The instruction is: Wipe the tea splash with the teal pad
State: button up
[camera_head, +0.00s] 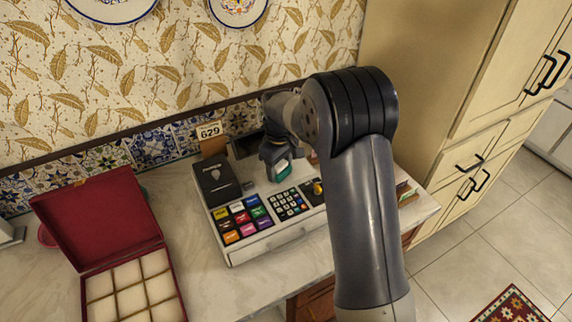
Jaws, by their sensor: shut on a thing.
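My gripper (272,157) hangs at the end of my arm, pointing down over the back of the white cash register. It is shut on the teal pad (282,172), whose teal face with a pale rim shows just below the fingers. I cannot tell whether the pad touches the register's top or hangs above it. I cannot make out the tea splash. My arm hides part of the counter and the register's right side.
The cash register (262,243) with coloured keys stands on the pale marble counter (226,288). An open red box (98,222) with several compartments is at the left. A card reading 629 (209,132) stands behind the register. Cream cabinets (420,75) rise at the right.

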jog(key=shift+s+a+f, duration=0.15)
jog(key=shift+s+f, duration=0.15)
jog(key=shift+f, duration=0.05)
jog(key=shift+a+r+p, duration=0.1)
jog(key=shift+r+p, duration=0.3)
jog(key=shift+r, duration=0.05)
jog(key=shift+w+r+p, duration=0.2)
jog(key=shift+r+p, duration=1.55)
jog(key=shift+r, duration=0.95)
jog(key=shift+r+p, duration=1.1)
jog(key=shift+r, duration=0.45)
